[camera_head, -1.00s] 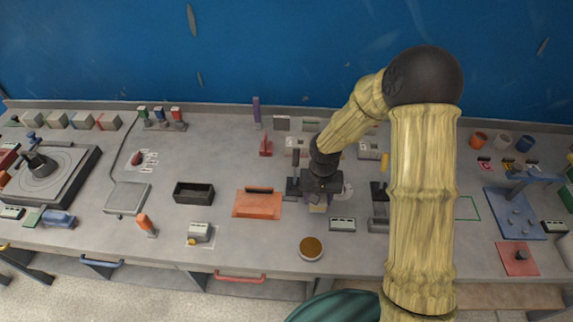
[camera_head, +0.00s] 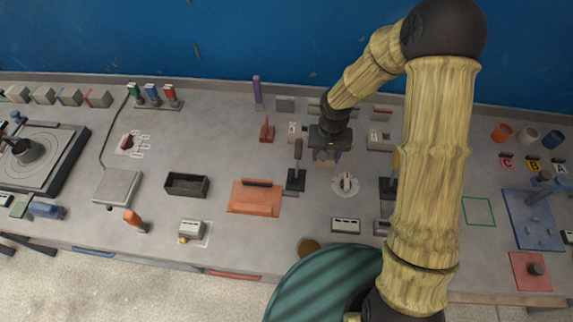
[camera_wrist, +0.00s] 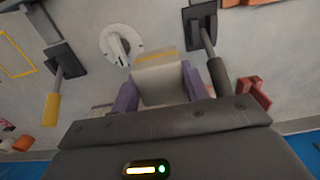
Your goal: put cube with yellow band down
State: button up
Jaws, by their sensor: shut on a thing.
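My gripper (camera_head: 326,158) is above the back middle of the bench, behind the white dial. In the wrist view its two purple fingers (camera_wrist: 157,88) are shut on a pale grey cube (camera_wrist: 160,84), one on each side. A yellow band (camera_wrist: 157,55) shows along the cube's far edge. In the head view the cube is small and mostly hidden by the gripper. I cannot tell whether its underside touches the bench.
A black lever (camera_head: 297,170) stands close left of my gripper, and a white dial (camera_head: 345,185) is in front. A red part (camera_head: 266,130) stands further left. A yellow-handled lever (camera_wrist: 50,105) and a yellow outline (camera_wrist: 15,58) show in the wrist view. A green outlined square (camera_head: 478,211) is empty.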

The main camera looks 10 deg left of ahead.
jog(key=shift+s, duration=0.1)
jog(key=shift+f, duration=0.3)
notch_tip(320, 180, down, 5)
jog(key=shift+r+p, duration=0.1)
jog(key=shift+p, duration=0.5)
jog(key=shift+a+f, duration=0.15)
jog(key=shift+f, duration=0.1)
jog(key=f, duration=0.1)
jog(key=f+p, duration=0.1)
jog(key=f, duration=0.1)
jog(key=shift+d+f, duration=0.2)
jog(key=shift+f, duration=0.35)
